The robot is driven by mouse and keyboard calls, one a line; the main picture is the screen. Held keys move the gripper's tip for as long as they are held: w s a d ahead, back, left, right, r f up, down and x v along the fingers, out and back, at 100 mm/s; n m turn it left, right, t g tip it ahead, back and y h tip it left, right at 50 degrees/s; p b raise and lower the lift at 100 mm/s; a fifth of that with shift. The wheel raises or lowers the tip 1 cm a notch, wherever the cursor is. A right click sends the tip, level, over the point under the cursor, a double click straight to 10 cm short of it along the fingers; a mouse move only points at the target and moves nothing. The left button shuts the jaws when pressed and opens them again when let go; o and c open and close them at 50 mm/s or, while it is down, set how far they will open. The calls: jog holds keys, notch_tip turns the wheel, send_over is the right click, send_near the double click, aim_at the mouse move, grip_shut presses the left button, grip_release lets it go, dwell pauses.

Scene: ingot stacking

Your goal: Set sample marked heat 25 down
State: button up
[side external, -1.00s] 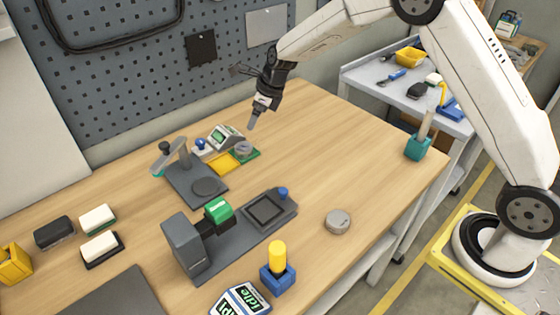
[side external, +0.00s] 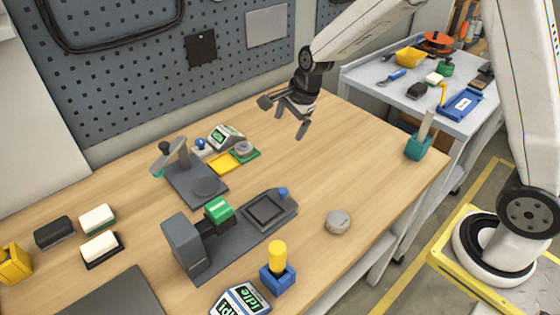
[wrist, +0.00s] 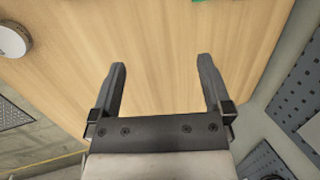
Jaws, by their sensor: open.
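A grey round metal sample (side external: 338,222) lies flat on the wooden bench, right of the middle. A round grey piece also shows at the left edge of the wrist view (wrist: 12,40). A second grey round piece (side external: 244,148) sits on a green base at the back. I cannot read a heat number on either. My gripper (side external: 286,116) is open and empty above the back right of the bench, well apart from both pieces. The wrist view shows its spread fingers (wrist: 162,66) with only bare wood between them.
A dark press-like stand (side external: 195,183) and a grey vise-like fixture (side external: 235,236) with a green block occupy the middle. A yellow-topped blue holder (side external: 278,275) stands in front. A teal holder (side external: 418,147) is at the right edge. The bench between is clear.

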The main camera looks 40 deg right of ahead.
jog(key=s+d+n+h, duration=0.1)
jog(key=s+d+n, duration=0.1)
jog(key=s+n, duration=1.6)
jog(key=shift+s+g, duration=0.3)
jog(key=shift+s, duration=0.6)
jog(key=shift+f, duration=0.1)
